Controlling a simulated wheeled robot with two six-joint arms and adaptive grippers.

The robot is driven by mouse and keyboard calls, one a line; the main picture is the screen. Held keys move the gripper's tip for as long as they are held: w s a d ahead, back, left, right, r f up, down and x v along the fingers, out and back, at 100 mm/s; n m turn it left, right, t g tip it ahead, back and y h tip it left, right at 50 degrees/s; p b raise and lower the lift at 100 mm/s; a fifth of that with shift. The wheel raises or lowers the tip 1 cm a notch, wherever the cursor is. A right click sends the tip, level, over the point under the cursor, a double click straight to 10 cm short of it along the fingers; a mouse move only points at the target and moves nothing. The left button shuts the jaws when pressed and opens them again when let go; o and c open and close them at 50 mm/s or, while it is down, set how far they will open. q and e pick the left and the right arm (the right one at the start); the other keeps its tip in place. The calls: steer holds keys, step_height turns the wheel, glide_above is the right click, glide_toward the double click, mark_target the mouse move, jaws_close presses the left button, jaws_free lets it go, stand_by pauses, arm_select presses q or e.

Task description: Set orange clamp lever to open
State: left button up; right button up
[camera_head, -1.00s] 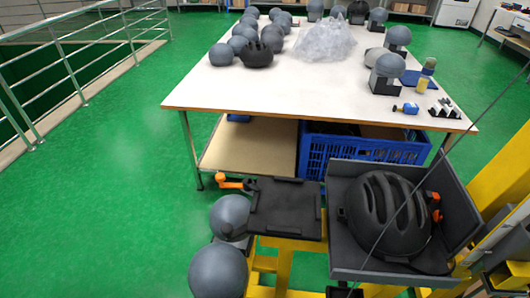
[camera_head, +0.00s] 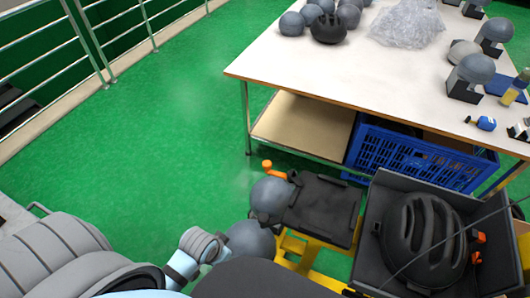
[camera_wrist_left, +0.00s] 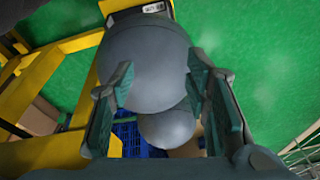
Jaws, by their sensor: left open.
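The orange clamp lever (camera_head: 273,170) shows in the head view at the back left corner of a black clamp plate (camera_head: 320,208). Its lower part is partly hidden by a grey headform (camera_head: 270,196). My left arm comes in from the lower left, and its gripper is not clear in that view. In the left wrist view my left gripper (camera_wrist_left: 160,65) is open, its fingers apart. A large grey headform (camera_wrist_left: 150,55) and a smaller-looking one (camera_wrist_left: 166,126) show between or beyond the fingers; contact cannot be told. The lever does not show there. My right gripper is not in view.
A black helmet (camera_head: 422,235) lies in a dark grey tray (camera_head: 372,225) right of the clamp plate. Yellow frame bars (camera_head: 330,259) stand below. A white table (camera_head: 330,75) with headforms and a blue crate (camera_head: 410,160) stand behind. Green floor is clear at left.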

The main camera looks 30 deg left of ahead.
arm_select(q)
steer(key=w+a+r+m+h, duration=0.1)
steer(key=w+r+m, duration=0.35)
steer(key=w, duration=0.65)
steer(key=m+g+h+p, duration=0.15)
steer(key=m+h, duration=0.25)
steer(key=m, duration=0.4)
glide_toward(267, 163)
steer(key=b+x, duration=0.1)
steer(key=x, duration=0.7)
steer(key=shift+d+f, duration=0.1)
steer(key=shift+f, duration=0.25)
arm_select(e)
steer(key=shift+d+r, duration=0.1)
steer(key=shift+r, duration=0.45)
arm_select(q)
jaws_close()
